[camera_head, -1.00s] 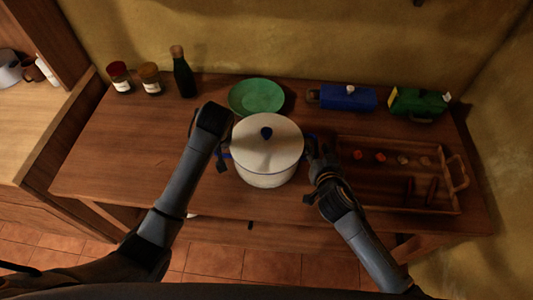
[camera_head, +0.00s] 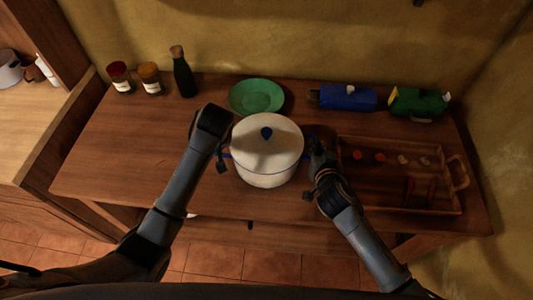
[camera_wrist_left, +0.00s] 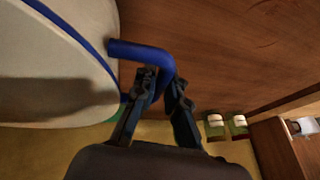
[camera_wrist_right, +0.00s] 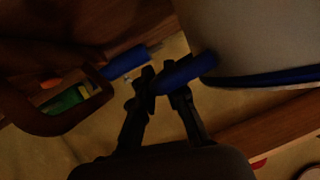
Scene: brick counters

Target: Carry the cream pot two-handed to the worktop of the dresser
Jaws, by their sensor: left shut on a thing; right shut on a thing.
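The cream pot (camera_head: 266,160) has a lid with a blue knob, a blue rim and blue side handles. It is upright at the middle of the wooden table, near the front edge; I cannot tell whether it touches the tabletop. My left gripper (camera_head: 222,158) is at its left side. In the left wrist view its fingers (camera_wrist_left: 160,92) are shut on the blue left handle (camera_wrist_left: 145,50). My right gripper (camera_head: 312,150) is at the pot's right side. In the right wrist view its fingers (camera_wrist_right: 163,85) are shut on the blue right handle (camera_wrist_right: 190,72).
A green plate (camera_head: 256,96) lies just behind the pot. A wooden tray (camera_head: 400,203) with small items is to the right. Two jars (camera_head: 150,78) and a dark bottle (camera_head: 183,76) stand back left. A pale-topped counter (camera_head: 30,120) is far left.

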